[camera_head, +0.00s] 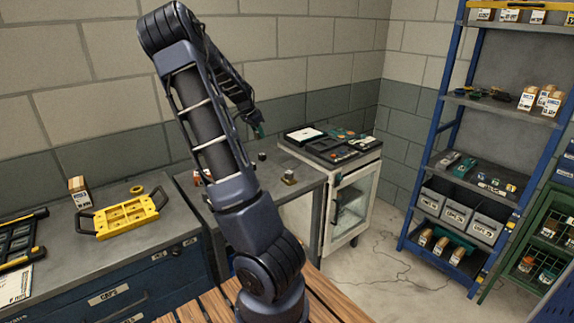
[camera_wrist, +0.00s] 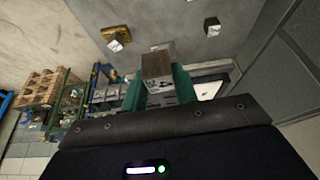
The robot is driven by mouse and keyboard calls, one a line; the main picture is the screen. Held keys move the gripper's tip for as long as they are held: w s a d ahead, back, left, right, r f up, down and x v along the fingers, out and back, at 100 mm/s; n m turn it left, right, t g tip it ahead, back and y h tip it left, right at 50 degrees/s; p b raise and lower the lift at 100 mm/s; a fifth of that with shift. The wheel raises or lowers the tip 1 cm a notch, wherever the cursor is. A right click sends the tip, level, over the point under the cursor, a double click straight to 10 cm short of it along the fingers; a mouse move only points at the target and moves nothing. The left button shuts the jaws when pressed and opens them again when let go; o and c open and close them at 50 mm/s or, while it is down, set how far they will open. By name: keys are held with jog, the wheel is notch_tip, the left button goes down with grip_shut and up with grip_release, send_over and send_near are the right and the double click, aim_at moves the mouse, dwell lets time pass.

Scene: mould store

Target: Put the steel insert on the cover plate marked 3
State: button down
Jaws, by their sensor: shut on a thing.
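My gripper (camera_head: 259,132) is raised over the grey bench beside the white cabinet. In the wrist view its teal fingers (camera_wrist: 159,85) are shut on a small block (camera_wrist: 157,66). The block has a brown top and a pale face with dark marks; I cannot tell whether it is the steel insert. A brass-coloured piece (camera_wrist: 108,33) with a small block at it lies on the bench; it also shows in the head view (camera_head: 289,182). Another block (camera_wrist: 212,27) stands apart on the bench. I cannot read a 3 on any plate.
A dark tray (camera_head: 318,150) with several pieces lies on the white cabinet (camera_head: 355,195). A dark cube (camera_head: 262,156) and reddish items (camera_head: 200,176) are on the bench. A yellow fixture (camera_head: 122,216) stands on the left bench. A blue shelf rack (camera_head: 440,130) stands right.

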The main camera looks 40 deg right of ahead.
send_over(292, 164)
jog(key=a, duration=0.1)
jog(key=shift+m, duration=0.3)
notch_tip(292, 164, down, 20)
jog(key=shift+w+r, duration=0.15)
jog(key=shift+r, duration=0.1)
dwell(0.3)
jog(key=shift+f, duration=0.15)
jog(key=c, duration=1.1)
grip_release()
